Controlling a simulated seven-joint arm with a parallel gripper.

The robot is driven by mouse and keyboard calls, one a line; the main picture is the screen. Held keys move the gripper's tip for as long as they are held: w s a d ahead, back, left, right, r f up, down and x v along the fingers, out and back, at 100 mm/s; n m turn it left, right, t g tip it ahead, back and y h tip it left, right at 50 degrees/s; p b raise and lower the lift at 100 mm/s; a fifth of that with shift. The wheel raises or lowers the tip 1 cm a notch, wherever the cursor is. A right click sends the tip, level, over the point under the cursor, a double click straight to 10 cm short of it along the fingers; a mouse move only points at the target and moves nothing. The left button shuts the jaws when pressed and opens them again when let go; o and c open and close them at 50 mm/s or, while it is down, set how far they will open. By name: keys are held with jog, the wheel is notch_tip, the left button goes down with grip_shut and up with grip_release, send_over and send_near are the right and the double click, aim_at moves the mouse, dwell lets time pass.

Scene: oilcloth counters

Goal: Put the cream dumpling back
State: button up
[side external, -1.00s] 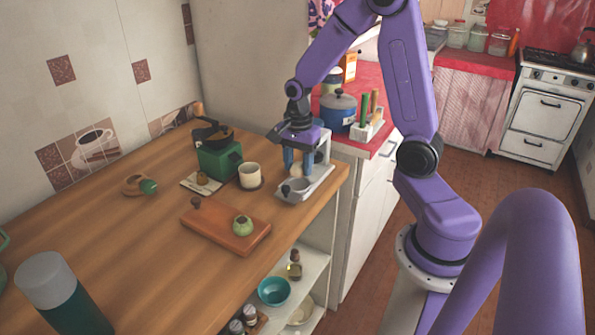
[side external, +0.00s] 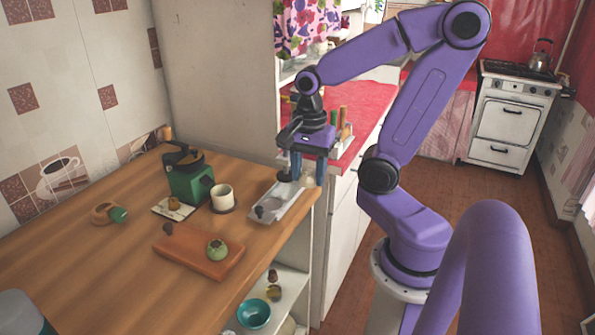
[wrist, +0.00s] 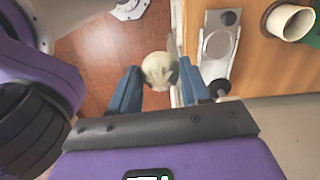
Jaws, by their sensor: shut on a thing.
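The cream dumpling (wrist: 160,70) is between the blue fingers of my gripper (wrist: 158,88) in the wrist view. In the side view my gripper (side external: 308,178) is shut on the dumpling (side external: 309,181), partly hidden by a finger. It is held in the air near the right edge of the wooden counter (side external: 120,255), just right of a long grey metal tray or stand (side external: 290,208). The wrist view shows that stand (wrist: 218,45) to the right of the dumpling, with reddish floor to the left.
Lower shelves hold a teal bowl (side external: 254,314).

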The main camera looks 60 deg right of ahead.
jog(key=shift+s+a+r, duration=0.15)
jog(key=shift+s+r, duration=0.15)
jog(key=shift+s, duration=0.4)
jog(key=w+a+n, duration=0.3)
jog(key=w+a, duration=0.3)
jog(key=a, duration=0.1)
jog(key=n, duration=0.2)
send_over(188, 241)
jog(key=s, duration=0.1)
notch_tip(188, 241, down, 8)
jog(key=shift+f, duration=0.1)
jog(key=shift+w+f, duration=0.5)
jog(key=shift+f, duration=0.1)
jog(key=shift+a+f, duration=0.1)
jog(key=shift+f, duration=1.45)
jog(key=shift+f, duration=0.15)
